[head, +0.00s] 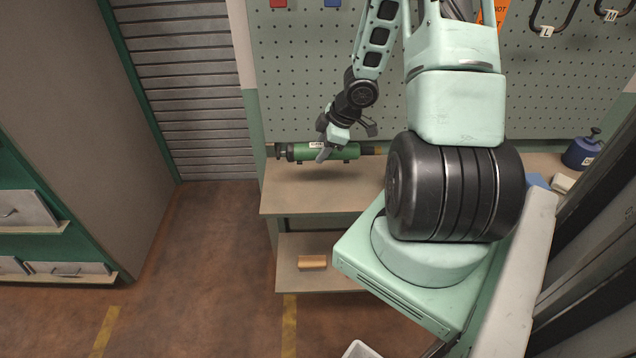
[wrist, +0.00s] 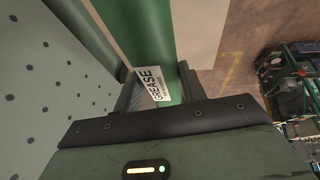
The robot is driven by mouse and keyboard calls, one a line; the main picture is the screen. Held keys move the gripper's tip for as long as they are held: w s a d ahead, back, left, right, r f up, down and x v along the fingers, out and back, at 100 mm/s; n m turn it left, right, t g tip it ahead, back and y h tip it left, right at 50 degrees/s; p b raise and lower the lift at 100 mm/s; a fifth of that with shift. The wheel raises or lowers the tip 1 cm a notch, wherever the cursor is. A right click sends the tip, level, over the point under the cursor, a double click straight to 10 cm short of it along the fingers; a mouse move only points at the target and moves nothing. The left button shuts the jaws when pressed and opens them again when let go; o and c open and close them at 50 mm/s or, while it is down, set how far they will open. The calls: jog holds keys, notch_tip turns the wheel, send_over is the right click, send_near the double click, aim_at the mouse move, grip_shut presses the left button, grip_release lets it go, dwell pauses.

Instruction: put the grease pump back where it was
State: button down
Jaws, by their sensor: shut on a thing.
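The grease pump is a green cylinder (head: 346,152) with dark ends, lying level across the picture in the head view, in front of the pegboard and over the left part of the workbench. My gripper (head: 326,152) is shut on its green body near the middle. In the wrist view the green barrel (wrist: 150,35) runs between the fingers, with a white label (wrist: 157,84) reading "GREASE".
The wooden bench (head: 310,190) has bare room at its left front. A lower shelf holds a small orange-brown block (head: 312,262). A blue container (head: 582,150) stands at the far right. The pegboard (head: 300,90) rises behind, with labelled hooks (head: 553,20) at upper right.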

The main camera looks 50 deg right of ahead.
notch_tip(320, 180, down, 6)
jog(key=b, duration=0.3)
jog(key=shift+d+r, duration=0.15)
jog(key=shift+r, duration=0.1)
jog(key=shift+f+b, duration=0.6)
jog(key=shift+f, duration=1.6)
jog(key=c, duration=0.8)
grip_release()
